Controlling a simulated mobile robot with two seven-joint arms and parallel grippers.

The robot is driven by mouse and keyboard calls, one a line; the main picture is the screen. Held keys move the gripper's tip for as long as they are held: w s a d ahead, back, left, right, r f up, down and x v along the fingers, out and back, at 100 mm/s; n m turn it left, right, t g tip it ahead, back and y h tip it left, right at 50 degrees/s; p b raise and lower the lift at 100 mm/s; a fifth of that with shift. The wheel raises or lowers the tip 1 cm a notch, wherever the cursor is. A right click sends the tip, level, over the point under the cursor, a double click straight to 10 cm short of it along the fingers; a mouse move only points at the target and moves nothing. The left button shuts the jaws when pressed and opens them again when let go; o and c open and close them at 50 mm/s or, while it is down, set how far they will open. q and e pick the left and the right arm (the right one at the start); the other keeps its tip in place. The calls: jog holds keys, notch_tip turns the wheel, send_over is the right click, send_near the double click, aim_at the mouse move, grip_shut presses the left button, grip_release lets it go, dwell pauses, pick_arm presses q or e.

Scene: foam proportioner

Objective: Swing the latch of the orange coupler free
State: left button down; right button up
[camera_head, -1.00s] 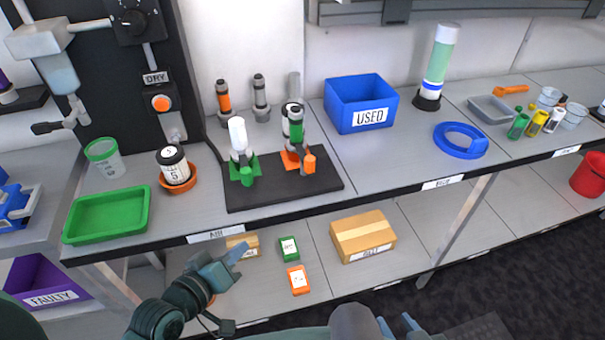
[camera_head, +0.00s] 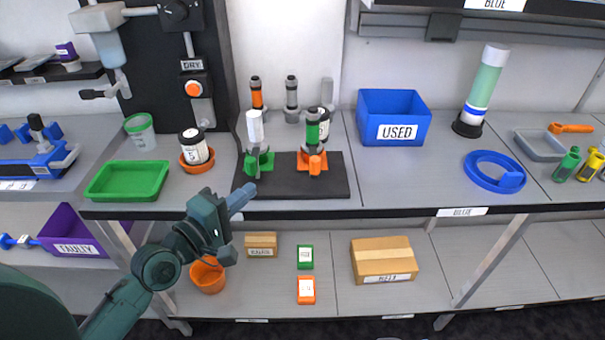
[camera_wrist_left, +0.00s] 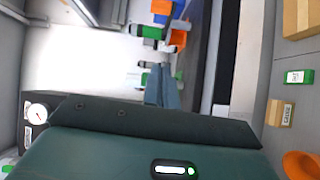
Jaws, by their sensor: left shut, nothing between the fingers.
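The orange coupler (camera_head: 313,160) stands on the right part of the black mat (camera_head: 295,188) on the bench. A green-banded cylinder (camera_head: 313,130) stands upright in it, and an orange knob-like part shows at its front. Which part is the latch is too small to tell. A green coupler (camera_head: 258,162) with a white cylinder stands to its left. My right gripper is not visible.
A green tray (camera_head: 128,181) and an orange dish with a labelled jar (camera_head: 194,150) stand left of the mat. The blue USED bin (camera_head: 394,117) is to the right. Bottles (camera_head: 257,92) stand behind. The lower shelf holds boxes (camera_head: 384,260) and an orange bucket (camera_head: 207,276).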

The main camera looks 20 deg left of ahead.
pick_arm(q)
jog(key=shift+r+n, duration=0.4)
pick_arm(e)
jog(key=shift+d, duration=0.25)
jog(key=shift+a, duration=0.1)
pick_arm(q)
jog(key=shift+w, duration=0.1)
jog(key=p+x, duration=0.1)
jog(key=x, duration=0.9)
jog(key=shift+r, duration=0.15)
jog(key=d+p, duration=0.1)
jog(key=d, duration=0.1)
jog(key=shift+d, duration=0.3)
jog(key=shift+s+d, duration=0.25)
jog(key=shift+d, duration=0.4)
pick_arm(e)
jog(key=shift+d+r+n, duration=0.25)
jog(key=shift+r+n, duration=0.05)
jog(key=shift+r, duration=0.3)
